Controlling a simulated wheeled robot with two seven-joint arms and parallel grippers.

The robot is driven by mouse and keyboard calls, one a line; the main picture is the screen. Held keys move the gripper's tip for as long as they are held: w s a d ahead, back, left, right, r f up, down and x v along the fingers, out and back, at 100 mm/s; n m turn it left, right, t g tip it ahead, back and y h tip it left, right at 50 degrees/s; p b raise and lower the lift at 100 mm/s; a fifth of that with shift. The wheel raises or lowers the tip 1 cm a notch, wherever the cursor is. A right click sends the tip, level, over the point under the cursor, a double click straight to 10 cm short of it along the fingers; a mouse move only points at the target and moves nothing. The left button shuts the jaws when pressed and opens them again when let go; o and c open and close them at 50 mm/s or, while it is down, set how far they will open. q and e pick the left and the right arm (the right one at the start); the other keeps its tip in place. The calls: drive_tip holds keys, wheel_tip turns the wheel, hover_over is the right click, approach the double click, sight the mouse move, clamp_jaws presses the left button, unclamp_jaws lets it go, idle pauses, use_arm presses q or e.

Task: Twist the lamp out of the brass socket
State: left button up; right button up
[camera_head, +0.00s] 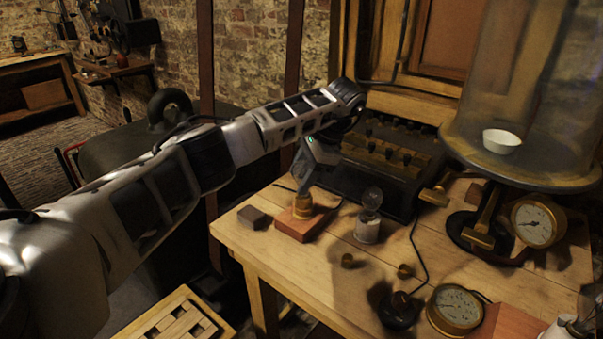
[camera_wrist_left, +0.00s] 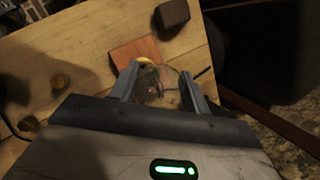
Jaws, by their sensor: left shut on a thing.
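The brass socket (camera_head: 302,211) stands on a reddish wooden block (camera_head: 296,228) near the back left of the workbench. My left gripper (camera_head: 303,181) reaches down over it from above. In the left wrist view, my left gripper (camera_wrist_left: 160,90) is shut on the clear glass lamp (camera_wrist_left: 158,88), with one finger on each side of the bulb. A bit of the brass socket (camera_wrist_left: 146,62) shows just past the glass, above the wooden block (camera_wrist_left: 132,52). The lamp's base is hidden, so I cannot tell how far it sits in the socket. My right gripper is not in view.
A second bulb in a pale holder (camera_head: 368,228) stands to the right of the block. A small dark block (camera_head: 254,217) lies to the left. A black terminal box (camera_head: 385,165) stands behind; gauges (camera_head: 455,309) and a large glass jar (camera_head: 515,90) are at right.

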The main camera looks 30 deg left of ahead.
sight(301, 162)
use_arm(q)
drive_tip(key=shift+n+g, duration=0.3)
drive_tip(key=shift+n, duration=0.6)
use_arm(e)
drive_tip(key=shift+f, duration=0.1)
use_arm(q)
drive_tip(key=shift+r, duration=0.15)
drive_tip(key=shift+r+p, duration=1)
drive_tip(key=shift+r, duration=0.1)
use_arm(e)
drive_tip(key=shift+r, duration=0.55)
use_arm(q)
drive_tip(key=shift+r+p, duration=0.4)
drive_tip(key=shift+r, duration=0.05)
drive_tip(key=shift+r+p, duration=1.6)
drive_tip(key=shift+r, duration=0.5)
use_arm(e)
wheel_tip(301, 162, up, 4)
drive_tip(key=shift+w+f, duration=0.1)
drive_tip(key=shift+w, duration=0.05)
use_arm(q)
drive_tip(key=shift+f, duration=0.1)
